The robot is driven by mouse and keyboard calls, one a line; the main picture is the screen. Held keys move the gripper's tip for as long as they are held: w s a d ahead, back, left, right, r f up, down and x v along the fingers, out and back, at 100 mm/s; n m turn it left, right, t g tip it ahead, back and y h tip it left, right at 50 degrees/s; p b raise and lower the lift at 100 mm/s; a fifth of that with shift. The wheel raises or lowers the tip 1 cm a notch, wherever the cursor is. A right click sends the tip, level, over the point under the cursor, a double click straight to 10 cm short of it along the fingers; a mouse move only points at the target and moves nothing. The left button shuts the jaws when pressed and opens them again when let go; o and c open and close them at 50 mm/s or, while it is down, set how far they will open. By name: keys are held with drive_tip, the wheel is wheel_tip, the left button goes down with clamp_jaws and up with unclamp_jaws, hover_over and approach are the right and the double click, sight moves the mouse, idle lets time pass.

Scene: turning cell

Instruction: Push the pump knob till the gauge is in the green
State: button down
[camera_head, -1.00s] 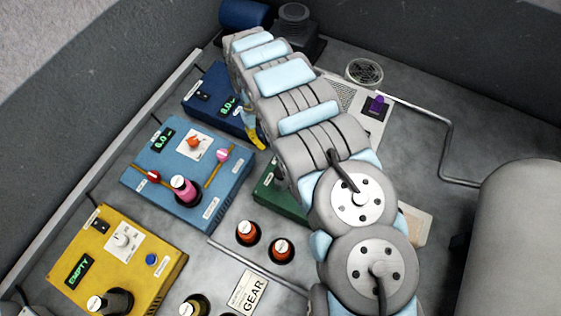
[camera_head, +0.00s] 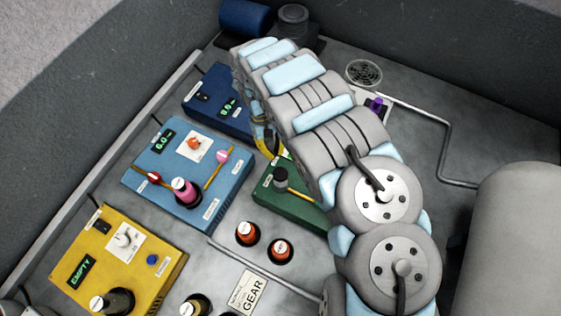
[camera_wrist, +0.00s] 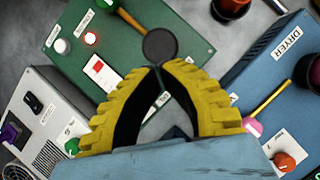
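My gripper (camera_wrist: 160,68) shows two yellow fingers with the tips together and nothing between them. In the head view my gripper (camera_head: 268,150) is partly hidden by my arm. It is above the green box (camera_head: 270,203), also in the wrist view (camera_wrist: 190,20). A dark round knob (camera_wrist: 160,45) on this box lies just beyond the fingertips, and I cannot tell whether they touch. It shows as a grey knob (camera_head: 280,178) in the head view. I cannot make out a gauge dial or a pump label.
The blue DRYER box (camera_wrist: 262,75) stands right of the green box in the wrist view; its display (camera_head: 161,141) reads 6.0. A grey box (camera_wrist: 40,100) is at left. A yellow box (camera_head: 140,280) reads EMPTY. Orange-topped containers (camera_head: 247,232) stand in front.

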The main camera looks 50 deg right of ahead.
sight(277, 168)
drive_tip(key=shift+b+x, duration=0.95)
drive_tip(key=shift+x, duration=2.2)
drive_tip(key=shift+d, duration=0.1)
drive_tip(key=shift+f+b, duration=1.25)
drive_tip(key=shift+f, duration=0.7)
drive_tip(key=shift+r, duration=0.25)
drive_tip(key=shift+w+d, duration=0.1)
drive_tip(key=shift+w, duration=0.4)
drive_tip(key=shift+w+d+r+b, duration=0.25)
drive_tip(key=shift+w+b, duration=0.1)
drive_tip(key=shift+w, duration=0.1)
drive_tip(key=shift+w+d+r+b, duration=0.15)
drive_tip(key=shift+w+r+b, duration=0.15)
drive_tip(key=shift+w, duration=0.15)
